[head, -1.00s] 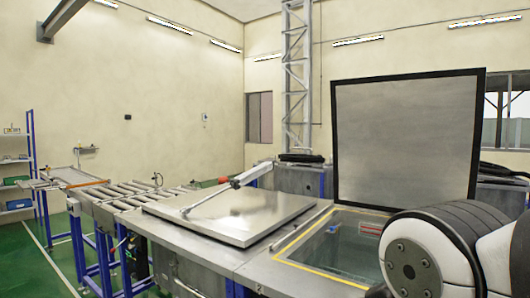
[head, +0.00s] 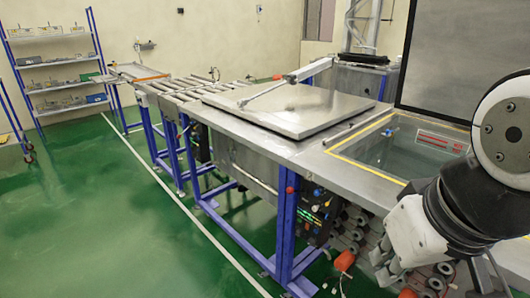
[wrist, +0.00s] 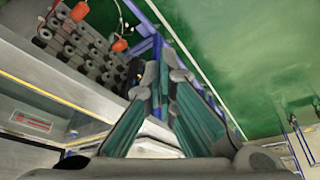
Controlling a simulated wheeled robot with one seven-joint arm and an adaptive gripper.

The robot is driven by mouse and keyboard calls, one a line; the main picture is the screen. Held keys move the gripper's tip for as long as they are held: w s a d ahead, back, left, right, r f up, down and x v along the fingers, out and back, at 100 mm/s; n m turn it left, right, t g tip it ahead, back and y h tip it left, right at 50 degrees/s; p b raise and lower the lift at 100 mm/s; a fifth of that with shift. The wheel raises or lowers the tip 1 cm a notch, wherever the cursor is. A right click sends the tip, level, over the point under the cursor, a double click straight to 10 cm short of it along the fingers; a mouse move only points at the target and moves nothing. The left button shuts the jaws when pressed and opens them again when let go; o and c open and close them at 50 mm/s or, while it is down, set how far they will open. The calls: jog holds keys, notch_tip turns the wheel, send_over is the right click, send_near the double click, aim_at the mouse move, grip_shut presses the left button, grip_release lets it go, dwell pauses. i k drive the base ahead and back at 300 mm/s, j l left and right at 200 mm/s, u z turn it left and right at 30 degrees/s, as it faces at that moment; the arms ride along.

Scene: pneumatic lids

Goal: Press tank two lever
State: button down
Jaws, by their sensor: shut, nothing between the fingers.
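One tank has its metal lid (head: 290,107) down, and the tank beside it (head: 372,178) is open with its lid (head: 455,60) raised. A dark control panel (head: 313,212) with small blue, red and lit parts sits on the frame below the tank edge. I cannot tell which part is the tank two lever. My gripper (head: 384,268) is low in front of the open tank, to the right of the panel and apart from it.
Several grey rollers or cylinders (wrist: 75,45) and orange-red parts (wrist: 120,45) lie below the tank, close to my gripper. A blue frame post (head: 286,225) stands left of the panel. Green floor (head: 130,235) is clear at the left. A shelf (head: 65,85) stands far left.

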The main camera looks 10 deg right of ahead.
aim_at(290, 190)
jog(key=i+j, duration=0.6)
jog(key=j, duration=0.2)
jog(key=i+j+z, duration=0.1)
jog(key=i+j, duration=0.5)
jog(key=j, duration=0.25)
jog(key=i+j, duration=0.3)
jog(key=j+z, duration=0.05)
jog(key=j, duration=0.05)
